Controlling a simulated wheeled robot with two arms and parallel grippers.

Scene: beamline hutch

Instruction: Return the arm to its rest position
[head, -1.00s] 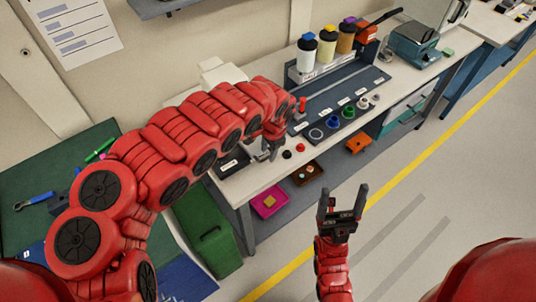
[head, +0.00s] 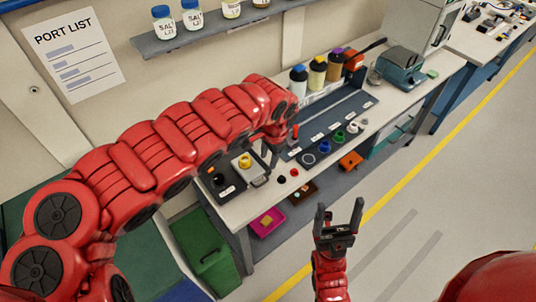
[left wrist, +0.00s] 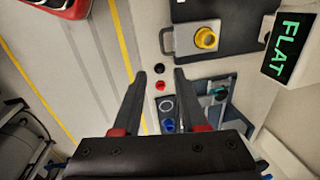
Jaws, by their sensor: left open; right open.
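My left arm (head: 150,150) reaches in from the left over the bench. Its gripper (head: 272,150) is above the bench between the dark plate with the yellow ring and the grey strip of fittings, partly hidden by the arm. In the left wrist view the left gripper's two fingers (left wrist: 160,100) are apart with nothing between them. My right gripper (head: 338,222) points up over the floor in front of the bench, open and empty.
A dark plate with a yellow ring (head: 245,161) lies on the bench (head: 262,200). Bottles (head: 316,74) stand in a rack behind a strip of coloured fittings (head: 338,139). A green bin (head: 205,252) and a magenta tray (head: 266,222) are below. The floor (head: 430,200) at right is clear.

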